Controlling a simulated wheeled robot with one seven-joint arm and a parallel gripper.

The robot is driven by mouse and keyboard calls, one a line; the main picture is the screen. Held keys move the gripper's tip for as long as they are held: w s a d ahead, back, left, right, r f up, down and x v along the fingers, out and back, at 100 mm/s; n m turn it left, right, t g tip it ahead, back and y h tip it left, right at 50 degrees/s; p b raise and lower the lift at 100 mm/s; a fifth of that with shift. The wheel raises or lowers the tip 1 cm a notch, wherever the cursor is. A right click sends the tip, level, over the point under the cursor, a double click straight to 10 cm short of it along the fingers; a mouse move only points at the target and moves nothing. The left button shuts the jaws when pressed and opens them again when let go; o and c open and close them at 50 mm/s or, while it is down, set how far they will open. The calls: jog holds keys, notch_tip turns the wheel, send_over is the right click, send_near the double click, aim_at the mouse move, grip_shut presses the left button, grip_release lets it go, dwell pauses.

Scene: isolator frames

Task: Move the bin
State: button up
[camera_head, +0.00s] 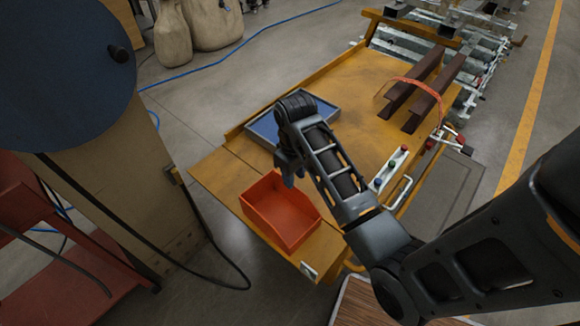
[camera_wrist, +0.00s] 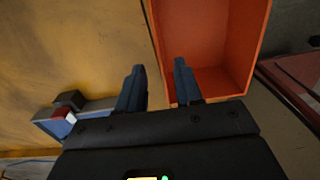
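An orange open-topped bin (camera_head: 281,213) stands at the near left end of the yellow table. It looks empty in the part that shows. The bin also shows in the wrist view (camera_wrist: 218,50), at the top right. My gripper (camera_head: 288,172) is above the table, by the bin's far edge in the head view. In the wrist view my gripper (camera_wrist: 160,88) has its two fingers apart with nothing held between them. The bin's left wall appears between the fingers' lines, beyond the tips; I cannot tell if a finger touches it.
A blue-grey tray (camera_head: 262,127) lies on the yellow table (camera_head: 345,85) behind my gripper. Two brown steel beams (camera_head: 425,90) lie farther right. A control box with coloured buttons (camera_head: 390,170) sits at the table's right edge. A red cart (camera_head: 60,260) stands at left.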

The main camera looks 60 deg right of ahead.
jog(key=shift+f, duration=0.1)
send_over(294, 204)
jog(key=shift+w+d+f, duration=0.1)
jog(key=shift+d+f, duration=0.05)
jog(key=shift+f, duration=3.7)
grip_shut()
